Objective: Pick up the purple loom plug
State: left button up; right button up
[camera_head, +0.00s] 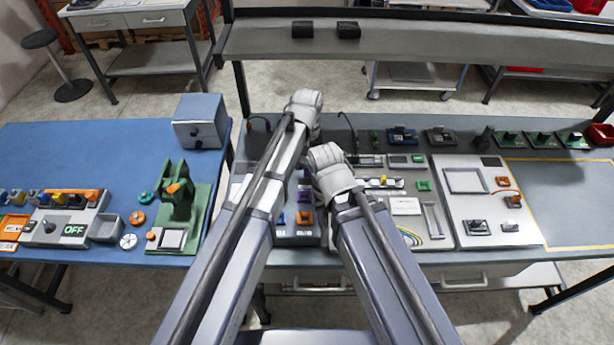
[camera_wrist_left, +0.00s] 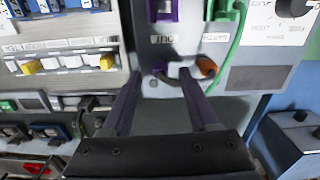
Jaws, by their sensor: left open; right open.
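The purple loom plug (camera_wrist_left: 160,70) shows in the left wrist view at one end of a short dark cable, on a grey panel. An orange plug (camera_wrist_left: 207,67) is at the cable's other end. My left gripper (camera_wrist_left: 160,78) is open, its two dark fingers pointing at the panel with the purple plug between the lines of their tips. Nothing is held; I cannot tell how far the tips are from the panel. In the head view my left gripper (camera_head: 305,98) is over the bench's back left, its fingers hidden. My right gripper (camera_head: 324,156) is open lower down, largely hidden by its wrist.
A purple socket (camera_wrist_left: 163,10) and a green connector with a green cable (camera_wrist_left: 232,25) are close by on the panel. A grey-blue box (camera_head: 200,121) stands on the blue bench at left. Boards and parts crowd the bench; the yellow-lined mat (camera_head: 565,200) at right is mostly clear.

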aim_at(307, 169)
pick_arm(q)
notch_tip(307, 169, down, 3)
jog(key=shift+f+b, duration=0.2)
jog(key=shift+b, duration=1)
jog(key=shift+r, duration=0.1)
pick_arm(e)
notch_tip(307, 169, down, 3)
jog(key=shift+f, duration=0.15)
pick_arm(q)
grip_shut()
